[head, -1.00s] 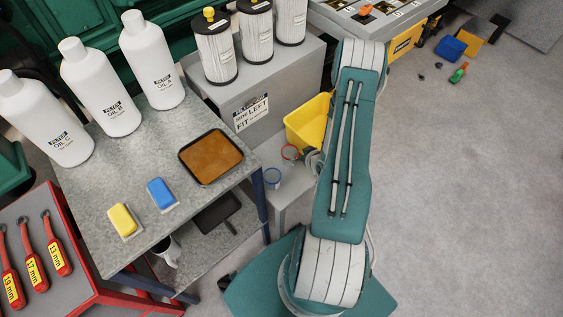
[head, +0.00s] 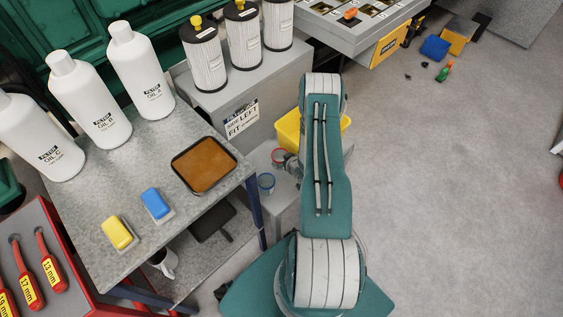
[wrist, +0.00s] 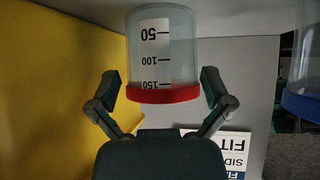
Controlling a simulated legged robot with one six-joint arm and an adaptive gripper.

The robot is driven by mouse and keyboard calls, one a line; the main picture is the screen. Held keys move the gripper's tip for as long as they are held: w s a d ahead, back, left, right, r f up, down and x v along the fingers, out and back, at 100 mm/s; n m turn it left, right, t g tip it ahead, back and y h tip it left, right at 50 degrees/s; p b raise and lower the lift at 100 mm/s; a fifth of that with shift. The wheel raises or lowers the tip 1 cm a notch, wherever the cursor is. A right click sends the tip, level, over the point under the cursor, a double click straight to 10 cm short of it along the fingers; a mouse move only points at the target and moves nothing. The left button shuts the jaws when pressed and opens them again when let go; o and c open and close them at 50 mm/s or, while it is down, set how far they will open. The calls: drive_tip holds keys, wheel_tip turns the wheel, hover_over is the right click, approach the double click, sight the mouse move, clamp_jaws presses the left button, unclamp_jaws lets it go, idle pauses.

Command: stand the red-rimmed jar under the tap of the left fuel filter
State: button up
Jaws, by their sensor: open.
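The red-rimmed jar (head: 279,157) stands on a low grey shelf beside the yellow bin, partly hidden by my arm in the head view. In the wrist view the clear jar (wrist: 165,50) has a white scale with 50, 100 and 150, and its red rim faces the bottom of the picture. My gripper (wrist: 160,88) is open, with one finger on either side of the jar near the rim. I see gaps between fingers and jar. The left fuel filter's tap is not recognizable in either view.
A blue-rimmed jar (head: 266,184) stands close by, also in the wrist view (wrist: 302,60). The yellow bin (head: 289,130) is beside the red-rimmed jar. A grey box (head: 258,88) carries several filters. A metal table (head: 90,217) holds bottles and a brown-filled tray (head: 176,172). Floor at right is mostly clear.

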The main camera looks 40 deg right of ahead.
drive_tip(key=shift+w+d+f, duration=0.35)
drive_tip(key=shift+a, duration=0.3)
drive_tip(key=c, duration=0.9)
drive_tip(key=shift+d+r, duration=0.1)
